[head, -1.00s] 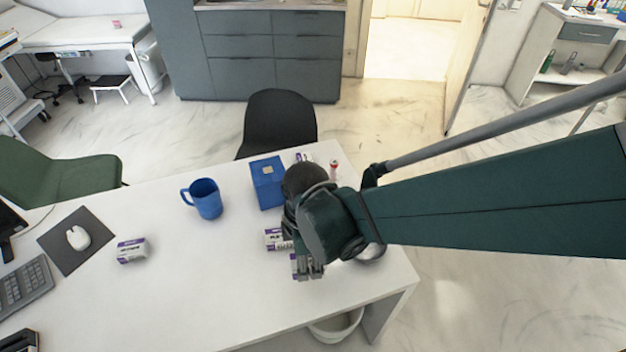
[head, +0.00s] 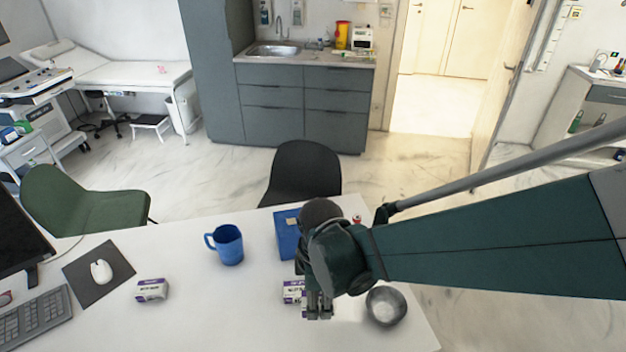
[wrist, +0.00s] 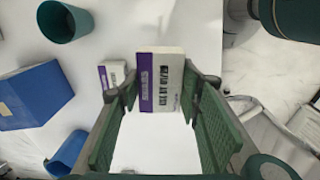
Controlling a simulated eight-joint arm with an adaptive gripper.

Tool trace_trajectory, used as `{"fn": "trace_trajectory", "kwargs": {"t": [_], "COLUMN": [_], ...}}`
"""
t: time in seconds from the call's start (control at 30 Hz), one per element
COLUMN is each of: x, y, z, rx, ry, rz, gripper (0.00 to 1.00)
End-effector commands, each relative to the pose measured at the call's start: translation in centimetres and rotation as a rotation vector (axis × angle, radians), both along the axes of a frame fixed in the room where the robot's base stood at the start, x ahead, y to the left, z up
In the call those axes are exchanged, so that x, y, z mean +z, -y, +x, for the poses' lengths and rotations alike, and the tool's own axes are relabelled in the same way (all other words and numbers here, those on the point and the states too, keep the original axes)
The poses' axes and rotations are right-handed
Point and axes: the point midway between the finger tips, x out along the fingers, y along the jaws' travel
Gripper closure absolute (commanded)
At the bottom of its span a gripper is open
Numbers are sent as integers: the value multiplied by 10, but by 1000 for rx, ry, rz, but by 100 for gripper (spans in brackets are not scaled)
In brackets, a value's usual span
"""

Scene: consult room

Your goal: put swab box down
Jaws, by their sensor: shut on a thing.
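My gripper (head: 318,312) is low over the right part of the white desk. It is shut on a white and purple swab box (wrist: 160,82), which sits between the green finger pads in the wrist view. In the head view my gripper and wrist hide most of the held box. I cannot tell whether it touches the desk. A similar white and purple box (head: 292,291) stands just left of my gripper; a small white and purple box also shows behind the held one in the wrist view (wrist: 110,75).
A blue box (head: 287,236) stands behind my gripper, and a blue mug (head: 229,246) is left of it. A metal bowl (head: 386,307) is close on the right. Another white and purple box (head: 152,290) lies by the mouse pad (head: 98,274). The desk's middle is clear.

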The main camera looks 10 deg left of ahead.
Motion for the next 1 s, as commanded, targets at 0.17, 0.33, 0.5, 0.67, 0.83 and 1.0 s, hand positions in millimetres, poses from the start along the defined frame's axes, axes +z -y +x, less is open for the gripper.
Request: {"fn": "trace_trajectory", "kwargs": {"t": [0.17, 0.33, 0.5, 0.67, 0.83, 1.0], "x": [23, 41, 56, 70, 82, 93], "y": [-20, -38, -56, -72, -88, -103], "z": [36, 72, 107, 140, 174, 209], "rx": [-25, -50, -76, -99, -126, -150], "ry": [0, 0, 0, 0, 0, 0], "rz": [0, 0, 0, 0, 0, 0], "gripper": [78, 78, 78, 78, 78, 78]}}
